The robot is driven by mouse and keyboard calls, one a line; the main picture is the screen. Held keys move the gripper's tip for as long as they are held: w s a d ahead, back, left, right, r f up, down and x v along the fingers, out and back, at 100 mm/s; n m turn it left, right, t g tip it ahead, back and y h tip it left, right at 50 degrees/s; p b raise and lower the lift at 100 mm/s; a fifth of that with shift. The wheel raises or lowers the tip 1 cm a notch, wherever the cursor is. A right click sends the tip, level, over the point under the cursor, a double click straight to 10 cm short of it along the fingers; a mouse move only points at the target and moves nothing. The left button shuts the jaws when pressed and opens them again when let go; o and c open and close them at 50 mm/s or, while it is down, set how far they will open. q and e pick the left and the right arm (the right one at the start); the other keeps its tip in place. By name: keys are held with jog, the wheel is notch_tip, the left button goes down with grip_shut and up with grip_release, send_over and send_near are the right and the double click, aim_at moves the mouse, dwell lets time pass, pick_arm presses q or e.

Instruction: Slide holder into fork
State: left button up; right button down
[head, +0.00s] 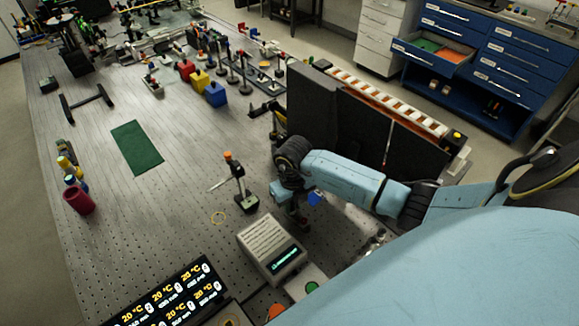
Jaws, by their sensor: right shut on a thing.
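My right gripper (293,214) points down over the perforated bench, left of the tall black panel. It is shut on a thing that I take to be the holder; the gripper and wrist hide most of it. A small bright blue piece (315,198) shows right beside the gripper; I cannot tell whether it is part of the holder. A dark post on a base with an orange top and a thin side arm (239,185) stands upright left of the gripper, apart from it. I cannot make out the fork for certain. My left gripper is not in view.
A grey controller box (270,248) with a lit display sits just in front of the gripper. A black panel housing (340,115) stands behind my right arm. A green mat (137,147), a dark red cup (78,200) and coloured blocks lie farther off. The bench's middle left is clear.

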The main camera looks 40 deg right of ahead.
jog(key=shift+s, duration=0.2)
jog(key=c, duration=1.1)
grip_release()
jog(key=shift+c, duration=0.2)
notch_tip(320, 180, up, 3)
jog(key=shift+r+p, duration=0.1)
jog(key=shift+p, duration=0.7)
notch_tip(320, 180, up, 10)
